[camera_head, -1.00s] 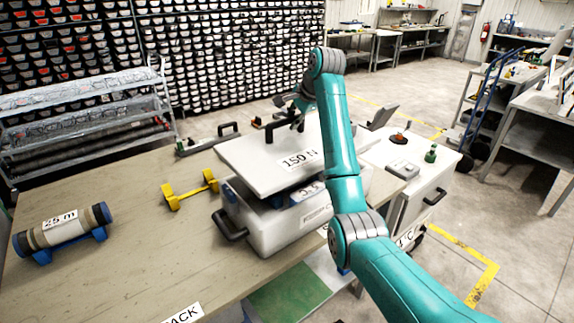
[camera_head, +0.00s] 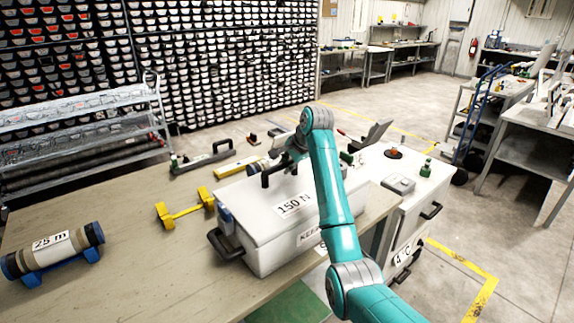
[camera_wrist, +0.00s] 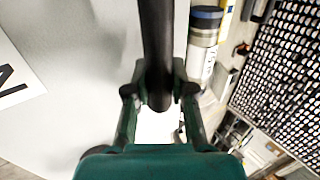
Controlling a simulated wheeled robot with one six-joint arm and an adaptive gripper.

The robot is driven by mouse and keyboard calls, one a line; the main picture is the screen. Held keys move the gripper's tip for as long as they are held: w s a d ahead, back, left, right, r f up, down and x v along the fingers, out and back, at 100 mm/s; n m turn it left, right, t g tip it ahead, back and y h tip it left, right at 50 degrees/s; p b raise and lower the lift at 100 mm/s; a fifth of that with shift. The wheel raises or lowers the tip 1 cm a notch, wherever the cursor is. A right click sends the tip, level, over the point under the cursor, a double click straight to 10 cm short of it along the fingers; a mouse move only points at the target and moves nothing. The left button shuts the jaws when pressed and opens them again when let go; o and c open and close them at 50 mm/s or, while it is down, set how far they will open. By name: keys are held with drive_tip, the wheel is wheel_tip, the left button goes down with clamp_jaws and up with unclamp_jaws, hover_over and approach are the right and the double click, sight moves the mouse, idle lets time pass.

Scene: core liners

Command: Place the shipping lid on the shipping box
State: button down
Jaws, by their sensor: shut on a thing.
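The white shipping lid (camera_head: 262,208), labelled 150 N, lies over the top of the white shipping box (camera_head: 285,254) on the bench. I cannot tell whether it sits fully flush. A little blue (camera_head: 224,213) shows at the lid's left edge. The box has a dark side handle (camera_head: 224,244). My gripper (camera_head: 283,165) is shut on the lid's black handle (camera_head: 266,177), at the lid's far side. In the wrist view the handle bar (camera_wrist: 157,50) runs between the fingers, and the pale lid surface (camera_wrist: 85,75) fills the left. The box interior is hidden.
A yellow cradle (camera_head: 185,212) stands left of the box, and a core tube labelled 25 m (camera_head: 52,246) lies on a blue stand further left. A dark-handled tool (camera_head: 203,158) lies behind. A white cabinet (camera_head: 412,208) stands right. The bench's left middle is clear.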

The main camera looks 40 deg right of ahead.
sight(299, 185)
drive_tip(key=c, duration=1)
unclamp_jaws()
drive_tip(key=shift+r, duration=0.15)
drive_tip(key=v, duration=1.2)
